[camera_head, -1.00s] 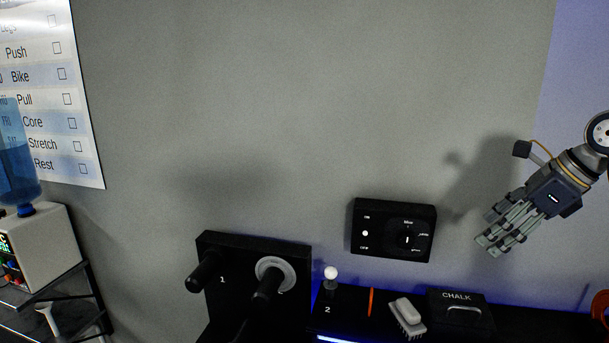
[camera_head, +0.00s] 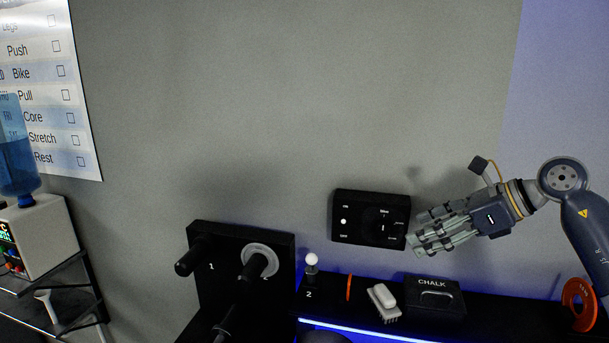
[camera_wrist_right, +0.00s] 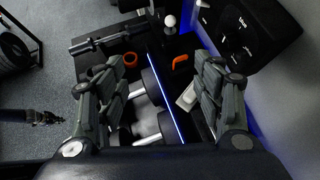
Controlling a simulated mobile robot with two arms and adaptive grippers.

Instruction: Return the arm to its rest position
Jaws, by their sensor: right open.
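My right arm (camera_head: 585,225) comes in from the right in the head view, bent at a round joint. My right gripper (camera_head: 428,240) points left, its fingertips beside the right edge of the black control box (camera_head: 360,234) on the wall. I cannot tell whether they touch. In the right wrist view, the right gripper (camera_wrist_right: 166,70) has its fingers spread wide with nothing held between them. The control box (camera_wrist_right: 262,35) shows there at the upper right. My left gripper does not show in the head view.
Below is a dark shelf (camera_head: 520,312) with a chalk box (camera_head: 434,297), a white brush (camera_head: 382,300), an orange stick (camera_head: 349,287) and a white-knobbed post (camera_head: 311,264). A black board with pegs (camera_head: 240,235) stands left. An orange ring (camera_head: 579,304) is near the arm. The upper wall is clear.

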